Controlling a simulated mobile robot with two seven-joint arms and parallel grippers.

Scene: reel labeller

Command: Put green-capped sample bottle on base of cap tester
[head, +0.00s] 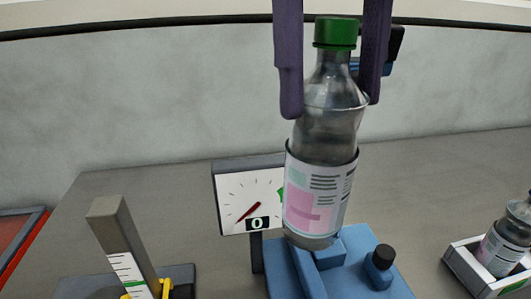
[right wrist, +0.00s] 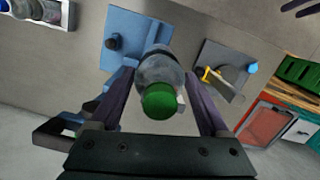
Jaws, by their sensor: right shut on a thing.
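The green-capped sample bottle (head: 321,190) is clear, with a white and pink label, and hangs upright or nearly so. My right gripper (head: 331,100) is shut on it around the shoulder below the cap. In the right wrist view the bottle (right wrist: 160,97) sits between the two fingers of the right gripper (right wrist: 163,90). The cap tester has a blue base (head: 345,270) and a dial gauge (head: 250,198) reading 0. The bottle's bottom overlaps the base in the head view; I cannot tell whether it touches. The left gripper is not in view.
A white tray (head: 458,270) with another labelled bottle (head: 505,240) stands at the right. A grey post with a scale (head: 120,240) and yellow parts stands at the left front. A red-topped surface (head: 18,240) is at the far left. The grey tabletop behind the tester is clear.

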